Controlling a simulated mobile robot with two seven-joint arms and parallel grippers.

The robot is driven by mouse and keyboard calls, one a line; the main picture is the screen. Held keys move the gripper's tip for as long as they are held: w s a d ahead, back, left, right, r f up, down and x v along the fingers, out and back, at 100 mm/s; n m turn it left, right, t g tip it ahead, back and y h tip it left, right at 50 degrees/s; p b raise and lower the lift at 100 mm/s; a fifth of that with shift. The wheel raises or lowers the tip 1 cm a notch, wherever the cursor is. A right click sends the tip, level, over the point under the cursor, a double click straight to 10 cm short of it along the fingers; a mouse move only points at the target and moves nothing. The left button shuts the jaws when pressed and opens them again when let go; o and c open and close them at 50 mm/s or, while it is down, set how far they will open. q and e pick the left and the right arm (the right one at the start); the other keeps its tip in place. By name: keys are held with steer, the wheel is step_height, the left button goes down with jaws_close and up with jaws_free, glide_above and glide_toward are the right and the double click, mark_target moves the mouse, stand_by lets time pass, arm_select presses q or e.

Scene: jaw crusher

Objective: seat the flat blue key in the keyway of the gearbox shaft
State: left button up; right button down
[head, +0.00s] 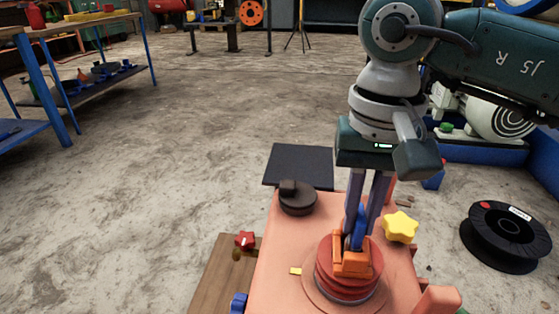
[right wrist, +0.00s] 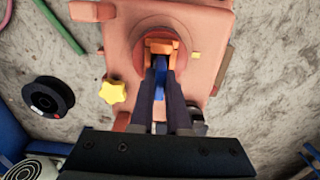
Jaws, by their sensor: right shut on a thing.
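The flat blue key (head: 357,236) is held upright between the fingers of my right gripper (head: 361,226). It also shows as a blue strip between the fingers in the right wrist view (right wrist: 160,68). The lower end of the key is at a bright orange notched piece (head: 352,266), apparently the shaft end with the keyway, inside red stacked rings (head: 335,284) on the salmon gearbox housing (head: 276,250). The key's lower end is partly hidden by the orange piece. I cannot tell whether it touches or sits in the slot. My left gripper is not in view.
A yellow star knob (head: 400,227) stands on the housing close right of my right gripper. A dark round cap (head: 297,199) is on its far left corner. A black spool (head: 506,235) lies on the floor to the right. A blue-legged workbench (head: 62,75) stands far left.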

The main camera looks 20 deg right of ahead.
steer(key=c, duration=0.9)
jaws_free()
steer(key=shift+f, duration=0.1)
